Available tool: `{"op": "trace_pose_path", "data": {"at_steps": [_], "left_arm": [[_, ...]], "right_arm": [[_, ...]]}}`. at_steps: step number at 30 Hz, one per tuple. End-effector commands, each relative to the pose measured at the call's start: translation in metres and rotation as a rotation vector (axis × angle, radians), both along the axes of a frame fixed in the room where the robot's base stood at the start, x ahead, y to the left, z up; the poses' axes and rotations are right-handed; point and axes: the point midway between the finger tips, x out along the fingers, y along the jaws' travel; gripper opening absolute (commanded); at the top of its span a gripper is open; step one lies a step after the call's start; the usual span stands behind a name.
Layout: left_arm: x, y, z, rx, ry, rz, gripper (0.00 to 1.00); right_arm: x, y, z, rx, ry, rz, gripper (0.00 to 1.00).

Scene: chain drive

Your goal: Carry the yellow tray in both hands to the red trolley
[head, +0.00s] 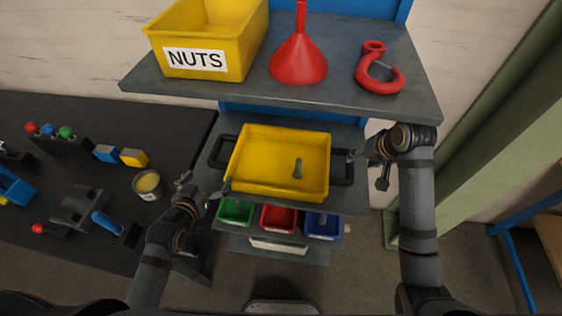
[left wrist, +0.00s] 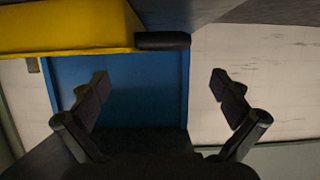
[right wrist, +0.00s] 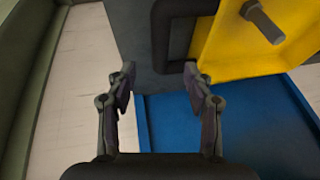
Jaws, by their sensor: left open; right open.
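My left gripper (head: 206,186) is open, in front of and below the left handle; that handle also shows in the left wrist view (left wrist: 162,41), ahead of the fingers. My right gripper (head: 367,170) is open close beside the right handle, which shows just ahead of its fingers in the right wrist view (right wrist: 160,35). Contact there is unclear. No red trolley is visible.
The upper shelf (head: 330,100) overhangs with a NUTS bin (head: 240,50), a red funnel (head: 298,62) and a red hook (head: 380,78). Green, red and blue bins (head: 322,226) sit below the tray. A dark bench (head: 100,170) with parts stands left.

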Motion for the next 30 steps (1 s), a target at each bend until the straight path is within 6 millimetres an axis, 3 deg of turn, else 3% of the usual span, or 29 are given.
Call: {"op": "trace_pose_path", "data": {"at_steps": [9,15,28,30], "left_arm": [[0.055,-0.008,-0.022,-0.004,-0.001,0.001,1.0],[0.078,-0.012,-0.032,-0.004,-0.001,-0.001,1.0],[0.086,-0.013,-0.036,-0.002,0.0,-0.001,1.0],[0.086,-0.013,-0.036,-0.002,0.0,-0.001,0.91]], "right_arm": [[0.023,0.008,-0.054,0.001,0.003,0.0,0.52],[0.034,0.011,-0.077,0.0,0.002,0.0,0.52],[0.038,0.012,-0.085,0.0,0.0,0.001,0.52],[0.038,0.012,-0.085,0.0,0.0,0.001,0.43]]}}
